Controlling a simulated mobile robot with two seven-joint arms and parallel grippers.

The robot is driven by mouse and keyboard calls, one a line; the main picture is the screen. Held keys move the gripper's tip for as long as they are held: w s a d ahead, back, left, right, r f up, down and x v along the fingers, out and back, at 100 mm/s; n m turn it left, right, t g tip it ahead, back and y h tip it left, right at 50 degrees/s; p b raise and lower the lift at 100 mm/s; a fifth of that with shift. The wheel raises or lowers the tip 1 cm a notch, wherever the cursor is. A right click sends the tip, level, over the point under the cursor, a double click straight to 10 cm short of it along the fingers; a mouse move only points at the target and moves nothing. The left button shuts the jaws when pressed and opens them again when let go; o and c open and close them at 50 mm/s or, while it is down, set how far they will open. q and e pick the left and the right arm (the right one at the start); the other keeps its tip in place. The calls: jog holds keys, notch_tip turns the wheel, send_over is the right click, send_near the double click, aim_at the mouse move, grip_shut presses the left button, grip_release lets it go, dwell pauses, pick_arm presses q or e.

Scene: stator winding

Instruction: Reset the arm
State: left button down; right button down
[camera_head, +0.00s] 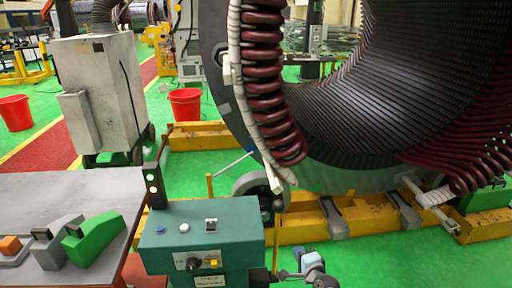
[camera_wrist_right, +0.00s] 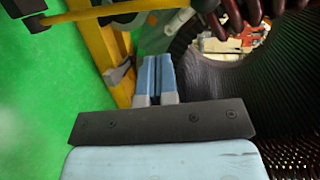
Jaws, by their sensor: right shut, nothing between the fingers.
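My right gripper (camera_head: 312,264) shows small at the bottom edge of the head view, just right of the teal control box (camera_head: 203,235) and in front of the yellow base beam (camera_head: 300,231). In the right wrist view its two blue fingers (camera_wrist_right: 155,75) are together, with nothing between them. Behind them, that view shows a yellow beam and the dark ribbed bore of the stator (camera_wrist_right: 240,75). The large stator (camera_head: 400,80) with dark red coils fills the right of the head view. My left gripper is not in view.
A grey table (camera_head: 75,190) at the left holds a green tool (camera_head: 95,238) and grey and orange parts. A signal light (camera_head: 153,187) stands on the control box's left. Behind are a grey cabinet (camera_head: 98,90) and red buckets (camera_head: 186,104). Green floor lies open between.

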jog(key=s+r+n+g+p, duration=0.1)
jog(key=s+n, duration=0.8)
jog(key=s, duration=0.9)
jog(key=s+r+n+g+p, duration=0.2)
jog(key=s+n, duration=0.7)
jog(key=s, duration=0.9)
jog(key=shift+s+r+g+h+p, duration=0.25)
jog(key=shift+g+p, duration=0.25)
jog(key=shift+p, duration=0.75)
